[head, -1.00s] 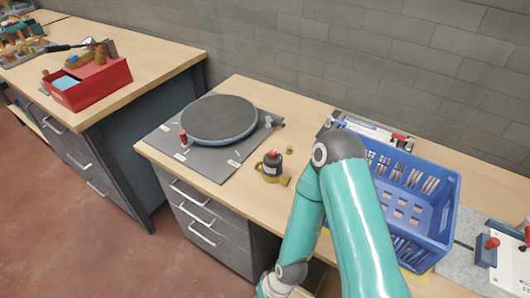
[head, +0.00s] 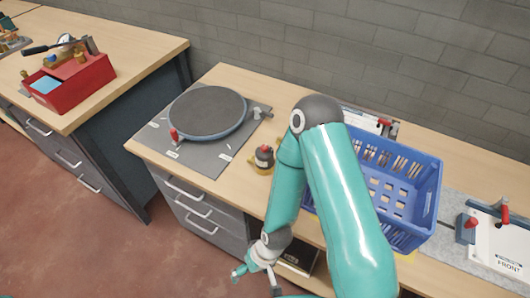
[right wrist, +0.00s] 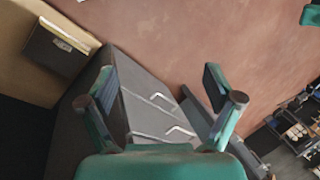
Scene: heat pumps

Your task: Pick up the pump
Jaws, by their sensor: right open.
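The pump (head: 264,158), small with a dark body, brass-coloured base and red top, stands on the middle workbench in the head view. It is just right of the round turntable (head: 208,112), and my right arm passes close beside it. My right gripper (head: 257,276) is low in front of the bench drawers, below the bench top and apart from the pump. In the right wrist view my right gripper (right wrist: 158,88) is open and empty, with drawers and floor beyond its fingers. The pump does not show there. My left gripper is not in view.
A blue crate (head: 428,200) stands right of my right arm, partly hidden by it. A white fixture with red handles (head: 497,240) is at the far right. A red toolbox (head: 70,95) sits on the left bench. Floor shows between the benches.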

